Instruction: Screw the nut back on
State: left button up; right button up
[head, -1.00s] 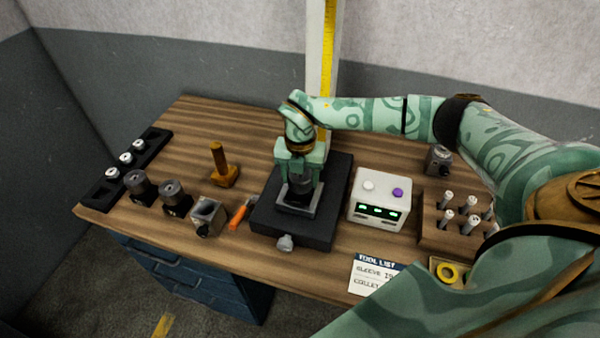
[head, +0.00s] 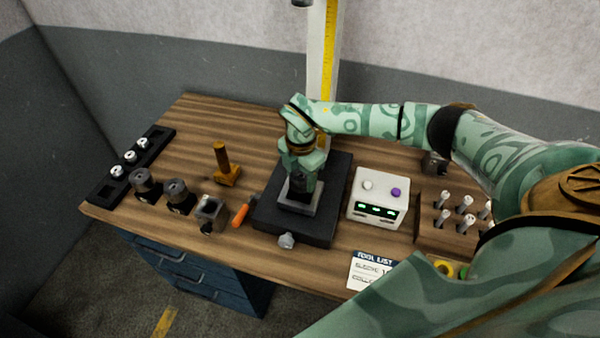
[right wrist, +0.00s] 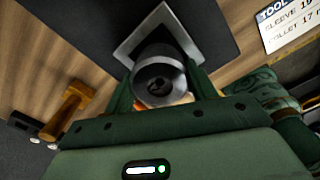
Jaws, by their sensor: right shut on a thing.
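My right gripper (head: 301,186) points down over the square grey holder on the black base plate (head: 325,205). In the right wrist view its two green fingers are shut on a round dark nut (right wrist: 160,80) with a hole in its middle. The nut sits at the middle of the square grey holder (right wrist: 140,32). Whether its thread is engaged is hidden. In the head view the nut is mostly hidden by the gripper. My left gripper is in neither view.
A white box (head: 378,198) with a purple button stands right of the base plate. A wooden tool rack (head: 447,232) is further right. An orange-handled tool (head: 241,214), a brown wooden piece (head: 226,168) and grey blocks (head: 209,213) are on the left.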

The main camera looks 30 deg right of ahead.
jog(key=o, duration=0.8)
jog(key=shift+w+d+r, duration=0.25)
jog(key=shift+d, duration=0.1)
jog(key=o, duration=0.3)
jog(key=shift+o, duration=0.2)
jog(key=shift+s+f, duration=0.15)
jog(key=shift+f, duration=0.05)
jog(key=shift+a+r, duration=0.1)
jog(key=shift+r, duration=0.2)
notch_tip(320, 180, up, 16)
jog(key=shift+f, duration=0.15)
